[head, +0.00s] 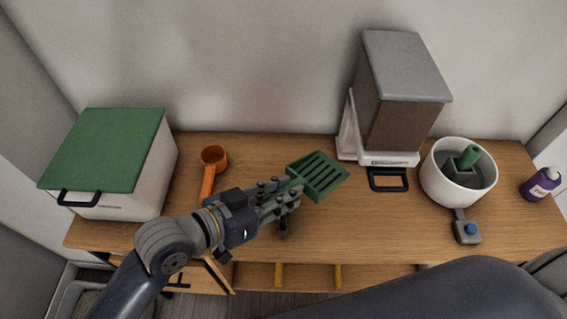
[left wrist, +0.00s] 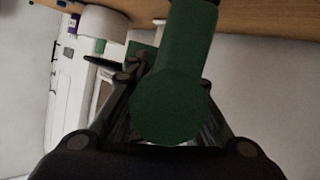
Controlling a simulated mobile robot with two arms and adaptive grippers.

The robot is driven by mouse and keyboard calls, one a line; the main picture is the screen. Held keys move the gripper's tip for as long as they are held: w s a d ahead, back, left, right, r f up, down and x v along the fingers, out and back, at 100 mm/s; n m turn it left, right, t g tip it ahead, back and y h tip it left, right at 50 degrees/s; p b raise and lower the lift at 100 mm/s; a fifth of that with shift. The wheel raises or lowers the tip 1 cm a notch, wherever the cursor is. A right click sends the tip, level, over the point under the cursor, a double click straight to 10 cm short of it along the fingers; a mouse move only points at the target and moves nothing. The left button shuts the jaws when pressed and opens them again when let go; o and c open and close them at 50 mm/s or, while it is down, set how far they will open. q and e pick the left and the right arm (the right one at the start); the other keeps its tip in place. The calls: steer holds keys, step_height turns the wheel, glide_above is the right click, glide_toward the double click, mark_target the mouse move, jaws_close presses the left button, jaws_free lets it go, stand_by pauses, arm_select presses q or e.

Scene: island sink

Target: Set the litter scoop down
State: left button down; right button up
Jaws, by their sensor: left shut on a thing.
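The green litter scoop (head: 319,175) has a slotted head, which shows in the head view over the middle of the wooden counter. My left gripper (head: 284,194) is shut on its handle. In the left wrist view the scoop's green handle (left wrist: 176,85) stands between the fingers of the left gripper (left wrist: 165,125), its round end toward the camera. I cannot tell from the head view whether the scoop touches the counter. My right gripper is in neither view.
A white bin with a green lid (head: 108,150) and an orange scoop (head: 210,168) are at left. A dispenser (head: 397,95), a white bowl-like pot (head: 440,185) and a purple bottle (head: 540,184) are at right. Bare counter (head: 345,222) lies in the middle.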

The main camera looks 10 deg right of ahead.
arm_select(q)
steer(key=s+a, duration=0.2)
steer(key=s, duration=0.5)
steer(key=w+a+r+n+t+y+p, duration=0.1)
steer(key=w+a+r+n+t, duration=0.1)
steer(key=w+a, duration=0.9)
steer(key=a+r, duration=0.1)
steer(key=a, duration=0.3)
steer(key=a+r, duration=0.2)
steer(key=a, duration=0.3)
steer(key=a+r+p, duration=0.1)
steer(key=a, duration=0.4)
steer(key=shift+s+a+r, duration=0.1)
steer(key=shift+s+r, duration=0.1)
steer(key=shift+r, duration=0.05)
steer(key=shift+r, duration=0.1)
